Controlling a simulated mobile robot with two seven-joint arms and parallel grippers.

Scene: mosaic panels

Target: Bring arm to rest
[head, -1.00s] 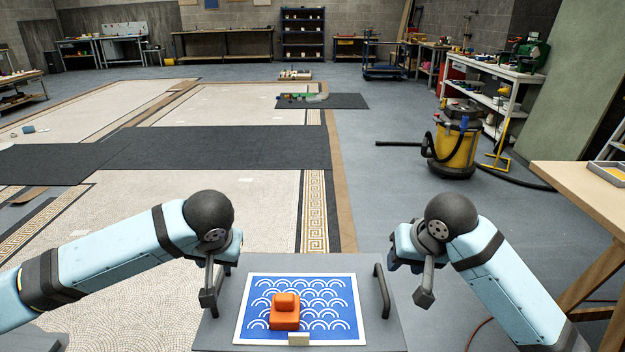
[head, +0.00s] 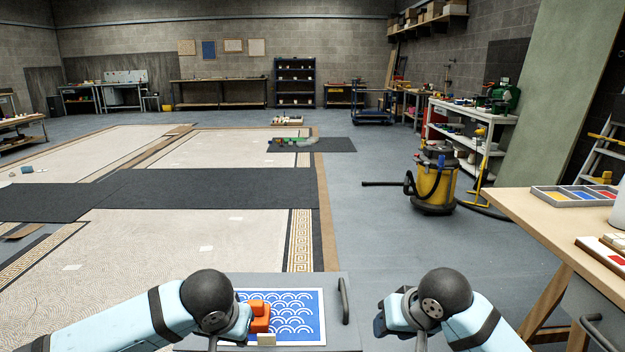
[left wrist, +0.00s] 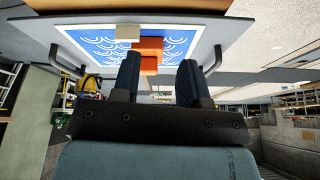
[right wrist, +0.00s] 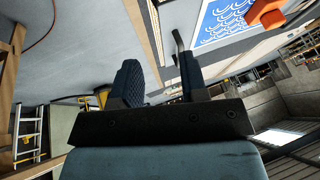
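My left arm (head: 208,300) comes in from the left, its wrist beside the left edge of the grey tray; its fingers are hidden in the head view. In the left wrist view the left gripper (left wrist: 158,80) shows two dark fingers spread apart with nothing between them. My right arm (head: 440,296) is right of the tray, clear of it. In the right wrist view the right gripper (right wrist: 158,82) has its fingers apart and empty. An orange block-shaped tool (head: 260,316) and a small beige block (head: 266,340) rest on the blue wave-pattern panel (head: 296,312).
The grey tray (head: 335,338) has a handle (head: 343,300) on its right. A wooden table (head: 520,212) with a color tray (head: 575,196) stands at right. A yellow vacuum (head: 434,185) stands ahead on the right. Mosaic floor panels (head: 170,250) lie ahead on the left.

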